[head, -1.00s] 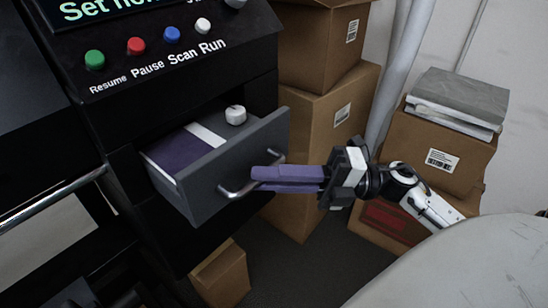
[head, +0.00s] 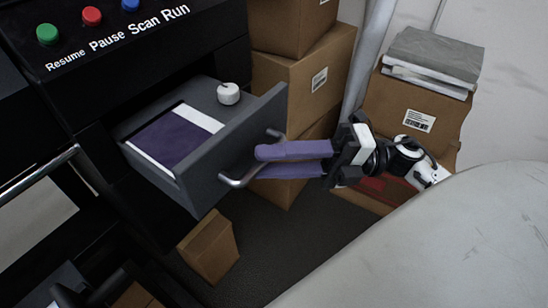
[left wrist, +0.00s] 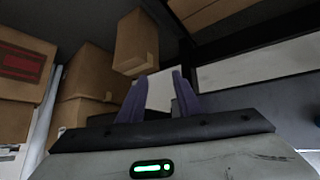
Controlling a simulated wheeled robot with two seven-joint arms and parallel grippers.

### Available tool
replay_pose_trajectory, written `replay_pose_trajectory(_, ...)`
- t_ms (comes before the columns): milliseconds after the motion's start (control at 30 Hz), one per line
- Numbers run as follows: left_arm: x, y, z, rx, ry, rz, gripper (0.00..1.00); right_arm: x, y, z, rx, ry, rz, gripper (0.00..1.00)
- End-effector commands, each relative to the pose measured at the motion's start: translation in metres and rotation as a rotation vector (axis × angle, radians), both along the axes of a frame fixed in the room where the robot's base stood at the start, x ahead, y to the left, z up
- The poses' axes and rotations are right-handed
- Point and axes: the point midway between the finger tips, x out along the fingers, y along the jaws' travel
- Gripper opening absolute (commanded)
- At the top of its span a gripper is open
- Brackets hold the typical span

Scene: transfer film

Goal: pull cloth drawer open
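The grey cloth drawer (head: 228,152) stands pulled out from the black machine in the head view. A purple folded cloth (head: 172,139) with a white band and a white round object (head: 228,93) lie in it. Its metal bar handle (head: 238,180) is on the front. My right gripper (head: 262,162) has its purple fingers spread apart at the handle, one finger above the other. The handle passes between or behind them; contact cannot be told. My left gripper (left wrist: 155,82) shows in the left wrist view with its fingers apart and nothing between them.
Cardboard boxes (head: 300,85) are stacked behind the drawer. Another box (head: 418,110) carries grey packets at right. A small box (head: 210,245) stands on the floor below the drawer. A pale rounded surface (head: 440,245) fills the lower right.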

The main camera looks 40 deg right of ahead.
Motion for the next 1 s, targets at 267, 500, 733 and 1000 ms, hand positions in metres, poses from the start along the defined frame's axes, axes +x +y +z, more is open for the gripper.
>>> replay_pose_trajectory(267,-0.001,0.0,-0.003,0.0,0.002,0.0,0.31,-0.002,-0.004,-0.002,0.0,0.002,0.0,0.31)
replay_pose_trajectory(500,-0.001,0.0,-0.012,0.001,0.003,0.0,0.31,-0.02,-0.041,-0.01,-0.002,0.004,-0.003,0.31)
replay_pose_trajectory(733,-0.001,0.0,-0.019,0.001,0.004,-0.001,0.31,-0.038,-0.078,-0.014,-0.002,0.002,-0.002,0.31)
replay_pose_trajectory(1000,0.0,-0.001,-0.018,0.001,0.002,-0.004,0.31,-0.045,-0.092,-0.014,-0.001,0.0,0.0,0.31)
